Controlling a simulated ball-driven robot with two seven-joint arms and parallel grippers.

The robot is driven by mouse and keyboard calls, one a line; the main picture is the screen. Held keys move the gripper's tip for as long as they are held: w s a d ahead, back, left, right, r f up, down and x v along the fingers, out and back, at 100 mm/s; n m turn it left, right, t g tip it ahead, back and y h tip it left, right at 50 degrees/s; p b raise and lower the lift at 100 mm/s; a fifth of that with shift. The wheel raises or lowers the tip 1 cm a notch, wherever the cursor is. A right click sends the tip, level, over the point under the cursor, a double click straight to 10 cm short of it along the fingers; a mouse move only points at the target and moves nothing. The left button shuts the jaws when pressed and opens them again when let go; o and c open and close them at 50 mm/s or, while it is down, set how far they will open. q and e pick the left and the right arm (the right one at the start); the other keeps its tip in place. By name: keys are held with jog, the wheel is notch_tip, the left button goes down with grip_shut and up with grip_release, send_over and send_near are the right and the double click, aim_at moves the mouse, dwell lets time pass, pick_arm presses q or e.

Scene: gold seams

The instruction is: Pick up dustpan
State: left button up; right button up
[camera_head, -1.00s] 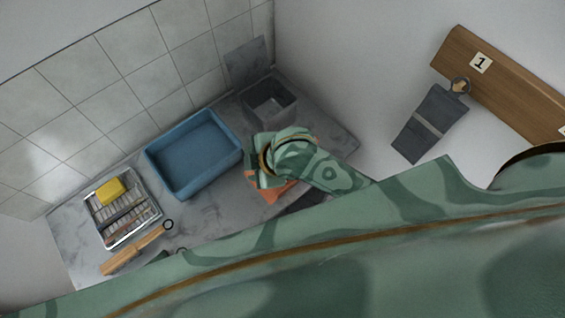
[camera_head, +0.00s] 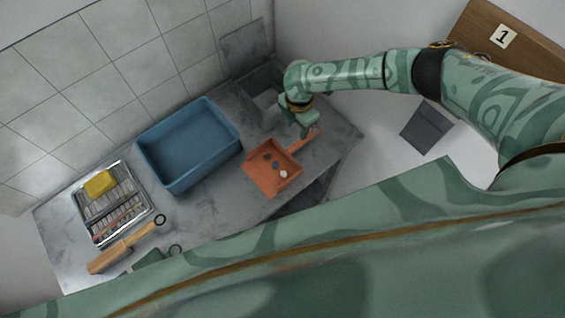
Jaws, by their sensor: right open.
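The orange dustpan (camera_head: 265,177) lies on the grey counter, right of the blue basin. Its handle points up and to the right, and a few small dark, blue and white bits lie in its pan. My right gripper (camera_head: 306,132) is open and points down at the handle, its fingertips close over or beside it. I cannot tell whether they touch it. The gripper hides part of the handle.
The blue basin (camera_head: 152,152) stands left of the dustpan. A grey open bin (camera_head: 248,92) stands behind the gripper. A wire rack with a yellow sponge (camera_head: 99,183) and a wooden-handled tool (camera_head: 120,250) are at the left. A grey hanging dustpan-like piece (camera_head: 426,128) is on the right wall.

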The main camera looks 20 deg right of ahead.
jog(key=b, duration=0.4)
send_over(296, 145)
jog(key=f, duration=0.5)
jog(key=shift+w+f, duration=0.15)
jog(key=shift+w, duration=0.05)
notch_tip(296, 145, down, 5)
jog(key=b, duration=0.4)
jog(key=shift+s+f, duration=0.15)
pick_arm(q)
notch_tip(296, 145, down, 10)
jog(key=s, duration=0.1)
jog(key=shift+r, duration=0.15)
pick_arm(e)
jog(key=shift+r, duration=0.2)
pick_arm(q)
jog(key=shift+d, duration=0.1)
pick_arm(e)
grip_shut()
